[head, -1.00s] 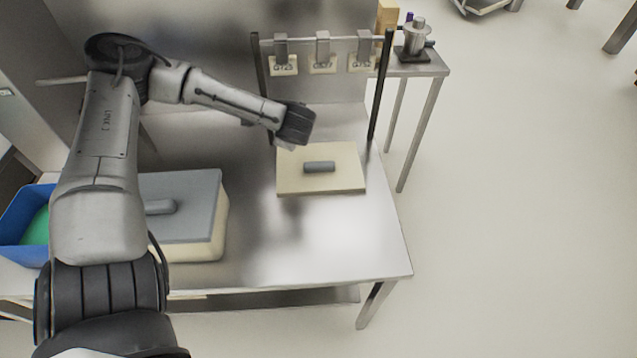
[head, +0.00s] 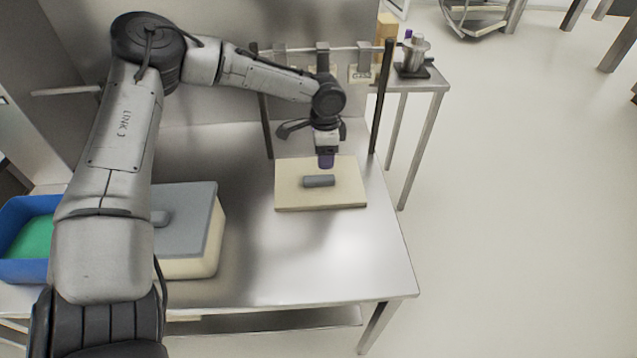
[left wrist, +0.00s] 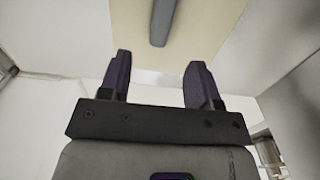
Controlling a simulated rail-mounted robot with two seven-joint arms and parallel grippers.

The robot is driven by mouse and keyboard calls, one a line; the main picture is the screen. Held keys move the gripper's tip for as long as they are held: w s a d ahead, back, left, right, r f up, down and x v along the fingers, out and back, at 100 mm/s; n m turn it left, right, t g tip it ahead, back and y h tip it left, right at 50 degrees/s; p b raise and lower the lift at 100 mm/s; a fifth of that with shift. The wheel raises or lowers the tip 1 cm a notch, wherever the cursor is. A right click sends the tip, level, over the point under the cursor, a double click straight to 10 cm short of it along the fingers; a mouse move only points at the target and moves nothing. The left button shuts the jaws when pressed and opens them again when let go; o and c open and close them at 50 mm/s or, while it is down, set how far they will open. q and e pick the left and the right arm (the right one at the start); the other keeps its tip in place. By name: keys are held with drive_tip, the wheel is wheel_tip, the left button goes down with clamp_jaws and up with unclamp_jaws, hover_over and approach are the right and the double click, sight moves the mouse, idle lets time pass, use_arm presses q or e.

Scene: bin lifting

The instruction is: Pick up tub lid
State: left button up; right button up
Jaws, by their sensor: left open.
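A flat cream slab-like lid (head: 295,197) with a grey bar handle (head: 319,181) lies on the right part of the steel table. It also shows at the top of the left wrist view (left wrist: 194,30), with its handle (left wrist: 161,22). A cream tub (head: 205,250) with a grey lid (head: 190,212) and its own grey handle stands at the left, partly hidden by my arm. My left gripper (head: 326,162) points down above the cream lid, just behind its handle in the head view. Its fingers (left wrist: 158,75) are apart and empty. My right gripper does not show.
A blue bin (head: 25,272) with green inside stands left of the tub. A rack (head: 385,85) with hanging tags stands at the table's back. A side table (head: 435,86) holds a metal device (head: 414,58). The steel table (head: 280,255) is clear in front of the cream lid.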

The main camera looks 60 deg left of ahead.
sight(324, 177)
use_arm(q)
wheel_tip(324, 177, down, 4)
drive_tip(key=shift+f+b, duration=0.1)
drive_tip(key=shift+b, duration=0.4)
drive_tip(key=shift+s+f+b, duration=0.1)
drive_tip(key=shift+f+b, duration=1.15)
drive_tip(key=shift+f, duration=1.35)
drive_tip(key=shift+r, duration=0.1)
drive_tip(key=shift+a, duration=0.1)
drive_tip(key=shift+c, duration=0.4)
clamp_jaws()
